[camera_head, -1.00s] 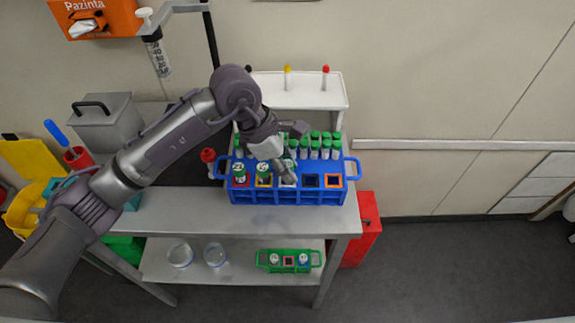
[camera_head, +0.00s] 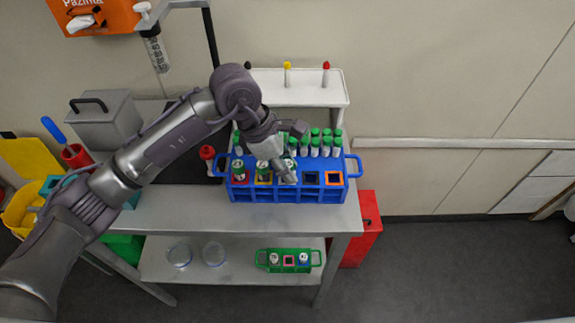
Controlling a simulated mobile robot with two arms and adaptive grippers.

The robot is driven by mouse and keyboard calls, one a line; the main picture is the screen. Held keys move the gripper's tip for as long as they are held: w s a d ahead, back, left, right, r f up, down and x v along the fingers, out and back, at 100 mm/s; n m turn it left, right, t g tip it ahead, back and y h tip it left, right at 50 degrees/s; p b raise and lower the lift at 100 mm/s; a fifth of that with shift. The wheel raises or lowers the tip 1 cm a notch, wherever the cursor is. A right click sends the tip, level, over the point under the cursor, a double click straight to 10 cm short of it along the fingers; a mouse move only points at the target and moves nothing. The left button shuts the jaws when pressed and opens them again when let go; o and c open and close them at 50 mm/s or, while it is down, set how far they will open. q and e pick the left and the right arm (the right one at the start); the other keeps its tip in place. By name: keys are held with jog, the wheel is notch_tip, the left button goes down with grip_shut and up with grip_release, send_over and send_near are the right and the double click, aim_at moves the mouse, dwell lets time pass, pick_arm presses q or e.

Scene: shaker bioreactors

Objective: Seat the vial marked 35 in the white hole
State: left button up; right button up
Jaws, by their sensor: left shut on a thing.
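A blue rack (camera_head: 338,191) stands on the metal table. Its front row has coloured hole frames: the red and yellow ones hold green-capped vials, and the black (camera_head: 311,180) and orange (camera_head: 334,179) ones are empty. The white hole lies between yellow and black, mostly hidden by my left gripper. My left gripper (camera_head: 287,172) is over that spot, shut on a green-capped vial (camera_head: 290,163), which is largely covered by the fingers. Its number is too small to read, and I cannot tell how deep it sits. My right gripper is not in view.
Several green-capped vials (camera_head: 326,147) stand in the rack's back row. A white shelf (camera_head: 310,88) with coloured-top items is behind it. A smaller green rack (camera_head: 275,268) is on the lower shelf (camera_head: 215,274). A red box (camera_head: 361,240) stands right of the table.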

pick_arm(q)
jog(key=shift+f, duration=0.15)
jog(key=o, duration=0.9)
jog(key=shift+o, duration=0.2)
jog(key=v, duration=1.2)
